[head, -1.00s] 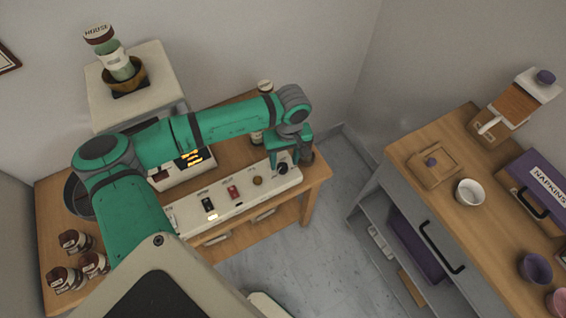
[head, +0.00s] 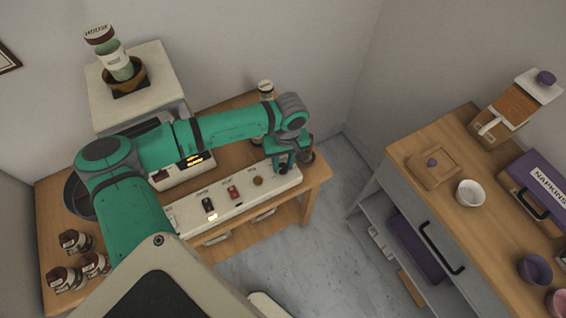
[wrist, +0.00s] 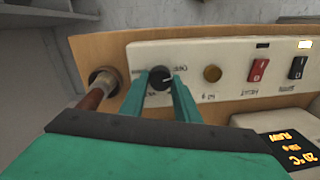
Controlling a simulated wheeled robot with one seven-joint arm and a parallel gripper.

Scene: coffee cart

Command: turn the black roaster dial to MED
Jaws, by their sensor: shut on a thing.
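The black roaster dial (wrist: 160,77) sits near the end of the white control panel (wrist: 205,60) in the wrist view. A pale pointer mark shows on its face, but the lettering around it is too small to read surely. My gripper (wrist: 159,84) is shut on the dial, with one green finger on each side of it. In the head view my gripper (head: 287,165) is at the right end of the panel and hides most of the dial.
A brown knob (wrist: 212,73), a red switch (wrist: 258,69) and a black switch (wrist: 297,67) sit along the panel. A brown-handled metal piece (wrist: 97,92) is close beside my gripper. A lit display (wrist: 293,150) reads 20 °C. Floor is clear right of the wooden table (head: 318,172).

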